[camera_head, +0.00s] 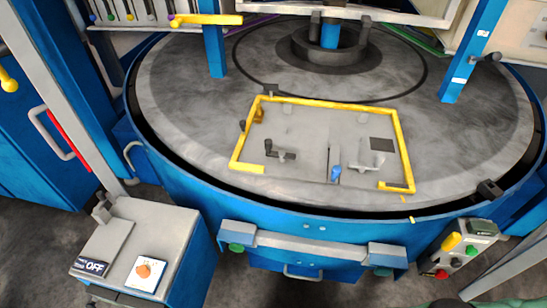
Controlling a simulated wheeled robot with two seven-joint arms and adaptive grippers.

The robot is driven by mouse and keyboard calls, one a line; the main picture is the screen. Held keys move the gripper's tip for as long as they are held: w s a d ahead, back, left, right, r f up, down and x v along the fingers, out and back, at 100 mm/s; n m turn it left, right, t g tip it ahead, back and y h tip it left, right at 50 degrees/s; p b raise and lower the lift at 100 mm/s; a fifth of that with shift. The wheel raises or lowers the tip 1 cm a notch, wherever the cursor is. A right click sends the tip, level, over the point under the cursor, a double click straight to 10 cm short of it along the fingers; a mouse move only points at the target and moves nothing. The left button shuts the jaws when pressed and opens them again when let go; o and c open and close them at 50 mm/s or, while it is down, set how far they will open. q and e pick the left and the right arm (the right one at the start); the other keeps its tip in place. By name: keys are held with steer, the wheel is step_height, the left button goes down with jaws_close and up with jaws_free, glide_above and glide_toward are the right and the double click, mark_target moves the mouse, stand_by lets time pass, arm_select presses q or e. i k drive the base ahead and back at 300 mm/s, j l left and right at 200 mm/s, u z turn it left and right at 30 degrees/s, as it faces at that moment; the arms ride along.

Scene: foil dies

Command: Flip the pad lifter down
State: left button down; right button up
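A grey plate (305,125) framed by a yellow border (340,103) lies on the round grey table. Small parts stand on it: a dark lever-like piece (278,152) at left, a blue-tipped piece (336,173) at the front middle, and a light grey bracket (372,163) at right. I cannot tell which of these, if any, is the pad lifter, nor whether it is up or down. Neither of my grippers is in view.
The round table has a blue rim (190,185). A blue post stands at left (214,50) and another at right (468,60). A central hub (330,40) rises at the back. A control box (145,245) with an orange knob is at lower left; a button panel (462,250) is at lower right.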

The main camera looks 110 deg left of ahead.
mark_target(335, 169)
steer(key=u, duration=3.35)
